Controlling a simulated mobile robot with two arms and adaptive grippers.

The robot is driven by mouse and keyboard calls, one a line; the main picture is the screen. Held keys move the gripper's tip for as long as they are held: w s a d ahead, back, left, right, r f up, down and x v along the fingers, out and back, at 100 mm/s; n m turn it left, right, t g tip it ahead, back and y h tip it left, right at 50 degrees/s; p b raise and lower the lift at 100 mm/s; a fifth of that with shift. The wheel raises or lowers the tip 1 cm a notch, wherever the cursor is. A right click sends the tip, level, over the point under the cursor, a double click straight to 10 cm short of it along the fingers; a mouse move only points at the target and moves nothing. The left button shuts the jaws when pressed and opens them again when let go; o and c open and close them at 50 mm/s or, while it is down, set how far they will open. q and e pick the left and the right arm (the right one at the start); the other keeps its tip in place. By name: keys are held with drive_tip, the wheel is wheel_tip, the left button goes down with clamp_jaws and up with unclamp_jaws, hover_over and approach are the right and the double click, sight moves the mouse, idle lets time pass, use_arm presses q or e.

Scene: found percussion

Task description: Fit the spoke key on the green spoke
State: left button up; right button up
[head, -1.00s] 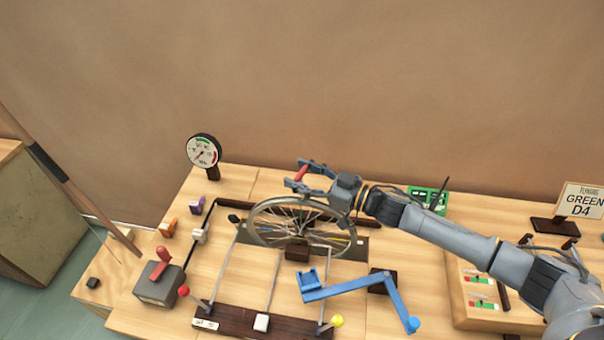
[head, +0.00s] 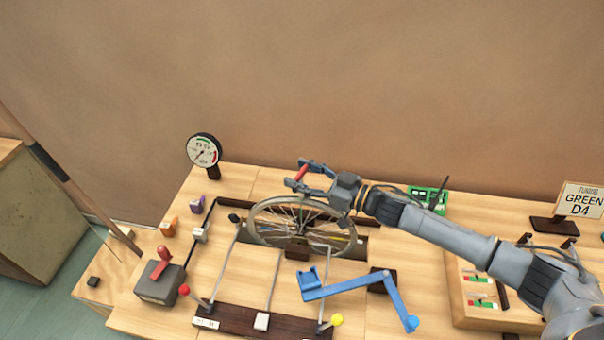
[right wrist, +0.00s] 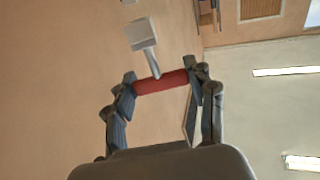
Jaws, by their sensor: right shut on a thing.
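My right gripper (head: 300,175) is shut on the red handle of the spoke key (head: 302,172), above and behind the top of the spoked wheel (head: 256,214). In the right wrist view the red handle (right wrist: 160,82) lies across between the two fingertips, and a grey shaft and block-shaped head (right wrist: 141,34) stick out from it. The key is in the air, apart from the wheel. The wheel stands upright in a dark stand, with some coloured spokes low on its right side. I cannot single out the green spoke. My left gripper is not in view.
A dial gauge (head: 204,150) stands at the back left. A blue crank (head: 350,288), a lever frame (head: 260,322) and a grey box with a red handle (head: 157,283) are in front. A sign reading GREEN D4 (head: 580,201) stands at right. The wall is behind.

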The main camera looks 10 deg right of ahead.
drive_tip(key=shift+f+b, duration=0.85)
drive_tip(key=shift+f, duration=0.4)
drive_tip(key=o, duration=1.2)
drive_tip(key=shift+o, duration=0.2)
drive_tip(key=v, duration=1.2)
drive_tip(key=shift+r, duration=0.1)
